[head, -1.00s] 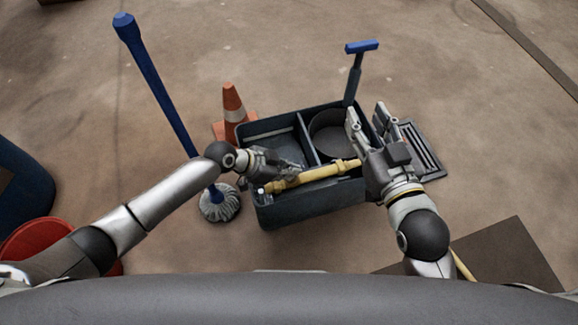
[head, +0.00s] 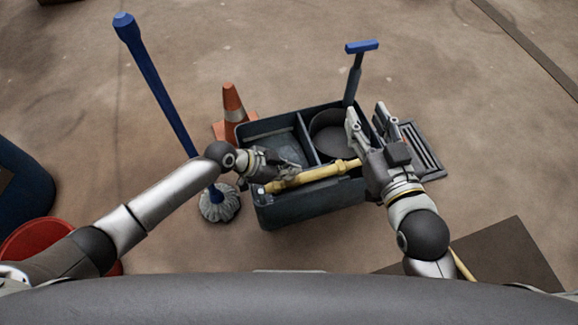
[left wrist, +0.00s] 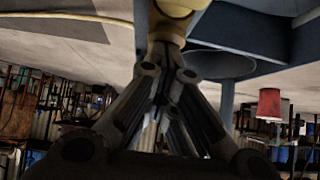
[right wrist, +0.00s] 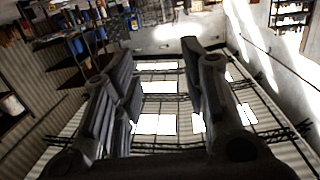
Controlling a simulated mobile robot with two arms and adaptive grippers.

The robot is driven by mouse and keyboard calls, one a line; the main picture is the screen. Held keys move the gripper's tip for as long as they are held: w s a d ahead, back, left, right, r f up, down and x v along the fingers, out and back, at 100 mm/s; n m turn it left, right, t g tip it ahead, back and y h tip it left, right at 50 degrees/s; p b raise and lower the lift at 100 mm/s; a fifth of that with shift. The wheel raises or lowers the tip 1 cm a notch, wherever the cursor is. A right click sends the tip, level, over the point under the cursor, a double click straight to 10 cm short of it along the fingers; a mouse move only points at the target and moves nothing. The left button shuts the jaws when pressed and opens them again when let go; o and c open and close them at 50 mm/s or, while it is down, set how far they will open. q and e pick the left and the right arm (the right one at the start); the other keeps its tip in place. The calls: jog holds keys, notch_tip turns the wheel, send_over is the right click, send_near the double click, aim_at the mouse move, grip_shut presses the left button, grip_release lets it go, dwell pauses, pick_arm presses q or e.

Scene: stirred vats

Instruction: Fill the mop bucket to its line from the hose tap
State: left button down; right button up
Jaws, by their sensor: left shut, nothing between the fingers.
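The dark mop bucket (head: 310,211) stands on the floor at the middle of the head view, split by a divider. Its left compartment has a grey-blue surface; I cannot tell whether it is water. A pale strip shows near its back wall. A round dark wringer basket (head: 328,143) sits in the right part. A yellow hose-like piece (head: 318,174) lies across the bucket's front; it also shows in the left wrist view (left wrist: 172,18). My left gripper (head: 291,172) is shut and empty beside it. My right gripper (head: 366,113) is open and empty above the bucket's right side.
A blue-handled mop (head: 160,85) stands left of the bucket. An orange cone (head: 233,103) is behind it. A blue-topped lever (head: 361,47) rises at the back. A floor grate (head: 425,150) lies right. A red round container (head: 38,238) is at lower left. Floor behind is clear.

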pick_arm(q)
jog(key=shift+s+a+f, duration=0.2)
jog(key=shift+s+f, duration=0.1)
jog(key=shift+f, duration=0.15)
dwell(0.4)
jog(key=shift+r, duration=0.1)
notch_tip(320, 180, up, 2)
jog(key=shift+w+d+r+p, duration=0.1)
jog(key=shift+w+p, duration=0.05)
jog(key=shift+p, duration=0.95)
notch_tip(320, 180, up, 3)
jog(key=shift+w+d+f+p, duration=0.1)
jog(key=shift+w+f+p, duration=0.05)
jog(key=shift+p, duration=0.9)
jog(key=p+v, duration=0.2)
jog(key=v, duration=0.8)
pick_arm(e)
jog(key=s+d+f+g+h, duration=0.1)
jog(key=s+d+f+g, duration=0.1)
jog(key=s+f+g, duration=0.4)
jog(key=s+d+f+g+h, duration=0.2)
jog(key=s+d+f+g, duration=0.1)
jog(key=s+f+g, duration=0.4)
jog(key=shift+s+d+m+h, duration=0.15)
jog(key=shift+s+m+h, duration=0.2)
jog(key=shift+s, duration=1.4)
